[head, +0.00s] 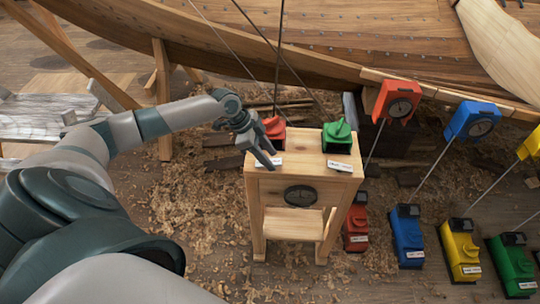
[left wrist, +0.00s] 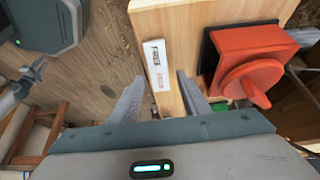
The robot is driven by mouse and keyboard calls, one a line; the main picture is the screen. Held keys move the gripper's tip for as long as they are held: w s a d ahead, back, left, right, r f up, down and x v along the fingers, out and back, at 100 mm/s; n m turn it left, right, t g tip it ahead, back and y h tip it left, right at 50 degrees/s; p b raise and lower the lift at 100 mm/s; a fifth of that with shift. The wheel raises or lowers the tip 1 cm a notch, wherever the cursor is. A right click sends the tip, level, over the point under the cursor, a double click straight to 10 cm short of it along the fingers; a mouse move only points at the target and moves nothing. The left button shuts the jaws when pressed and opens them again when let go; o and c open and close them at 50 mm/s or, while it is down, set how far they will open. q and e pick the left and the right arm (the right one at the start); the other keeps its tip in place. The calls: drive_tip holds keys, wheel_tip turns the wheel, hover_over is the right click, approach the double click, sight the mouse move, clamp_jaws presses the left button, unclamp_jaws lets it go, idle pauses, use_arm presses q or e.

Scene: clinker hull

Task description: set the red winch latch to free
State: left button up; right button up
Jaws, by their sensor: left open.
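The red winch latch (head: 274,127) sits on the left of the wooden stand's top, behind my left gripper (head: 261,158) in the head view. In the left wrist view the latch (left wrist: 238,48) is a red block on a dark base with a rounded red knob (left wrist: 250,80). A white label (left wrist: 158,65) beside it reads FREE at one end; the other end is too small to read. My left gripper (left wrist: 160,78) is open and empty, its fingers over the label side, apart from the knob. The latch's setting cannot be told.
A green latch (head: 338,136) stands on the right of the stand (head: 330,182). Red, blue (head: 407,238), yellow and green boxes stand on the floor to the right, with coloured gauges (head: 397,101) on rods above. The wooden hull (head: 330,40) spans the back. Shavings cover the floor.

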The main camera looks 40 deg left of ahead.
use_arm(q)
drive_tip(key=b+v, duration=0.4)
drive_tip(key=v, duration=1.2)
drive_tip(key=shift+r, duration=0.3)
use_arm(e)
drive_tip(key=shift+t, duration=0.4)
drive_tip(key=w+f, duration=0.1)
drive_tip(key=w+a+f, duration=0.1)
drive_tip(key=w+f, duration=0.1)
drive_tip(key=shift+w+f, duration=0.1)
drive_tip(key=shift+f, duration=0.1)
use_arm(q)
drive_tip(key=shift+s+a, duration=0.1)
use_arm(e)
drive_tip(key=shift+s+f, duration=0.1)
drive_tip(key=shift+s, duration=0.4)
